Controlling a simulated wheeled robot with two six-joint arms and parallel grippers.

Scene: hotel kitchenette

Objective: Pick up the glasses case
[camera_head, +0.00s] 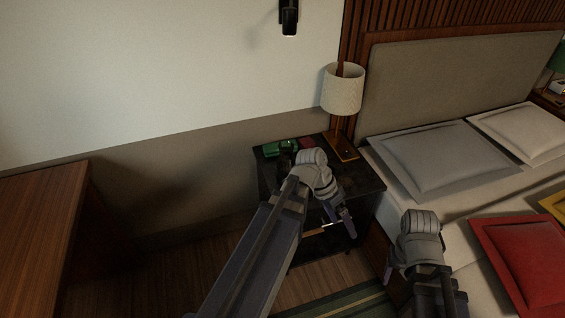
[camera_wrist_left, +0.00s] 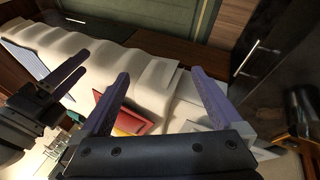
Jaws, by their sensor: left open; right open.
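I cannot make out the glasses case for certain. A green object (camera_head: 279,147) and a small dark red object (camera_head: 305,143) lie at the back of the dark nightstand (camera_head: 362,180), partly behind my left arm. My left gripper (camera_head: 344,222) is in front of the nightstand's right part, apart from both objects. In the left wrist view my left gripper (camera_wrist_left: 160,75) is open with nothing between its fingers. My right gripper (camera_head: 388,272) is lower right, beside the bed, and holds nothing I can see. Neither object is recognisable in the left wrist view.
A lamp (camera_head: 342,90) stands at the nightstand's back right. The bed (camera_head: 450,215) with a red cushion (camera_head: 525,262) is on the right. A wooden cabinet (camera_head: 40,230) is on the left. Floor (camera_head: 150,285) is clear between cabinet and nightstand.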

